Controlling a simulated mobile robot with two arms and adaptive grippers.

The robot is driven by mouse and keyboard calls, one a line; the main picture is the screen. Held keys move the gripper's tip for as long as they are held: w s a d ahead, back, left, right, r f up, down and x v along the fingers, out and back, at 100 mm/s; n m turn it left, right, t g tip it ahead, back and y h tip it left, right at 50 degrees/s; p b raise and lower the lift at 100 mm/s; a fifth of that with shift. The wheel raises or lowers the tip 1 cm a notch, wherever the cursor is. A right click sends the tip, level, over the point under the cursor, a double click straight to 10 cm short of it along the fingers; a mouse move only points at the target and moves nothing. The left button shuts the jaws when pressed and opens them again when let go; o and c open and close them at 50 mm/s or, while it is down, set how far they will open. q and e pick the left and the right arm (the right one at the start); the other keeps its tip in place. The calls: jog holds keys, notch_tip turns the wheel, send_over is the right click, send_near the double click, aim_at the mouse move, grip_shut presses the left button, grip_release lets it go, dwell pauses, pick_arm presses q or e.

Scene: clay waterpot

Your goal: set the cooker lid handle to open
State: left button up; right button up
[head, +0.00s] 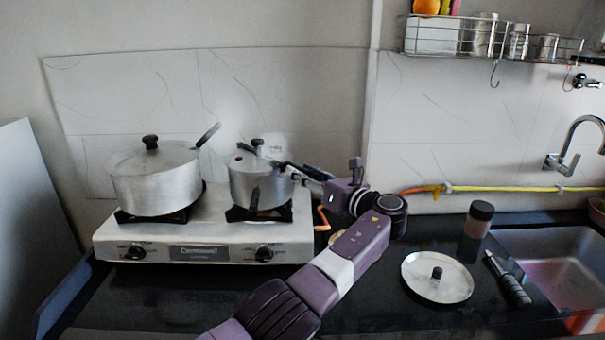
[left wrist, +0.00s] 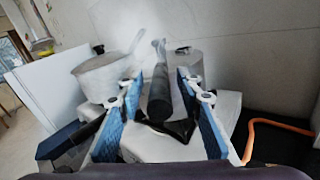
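The small metal cooker (head: 262,184) stands on the right burner of the stove, with a black knob (head: 258,143) on its lid. A dark handle (head: 254,201) shows on its front side. My left gripper (head: 290,168) is at the cooker's right side, near lid height. In the left wrist view, a long dark handle (left wrist: 160,95) lies between my two blue fingers (left wrist: 160,125). The fingers are spread, with gaps on both sides of it. The cooker (left wrist: 188,64) shows behind, partly hidden by the handle. My right gripper is not in view.
A large lidded pot (head: 155,181) stands on the left burner of the white stove (head: 215,235). On the dark counter at right are a loose lid (head: 437,287), a jar (head: 476,228) and a black-handled tool (head: 512,287) beside the sink (head: 560,265). An orange hose (head: 322,217) runs behind my arm.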

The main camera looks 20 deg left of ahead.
pick_arm(q)
jog(key=shift+d, duration=0.1)
jog(key=v, duration=0.7)
jog(key=shift+s, duration=0.2)
jog(key=shift+c, duration=0.2)
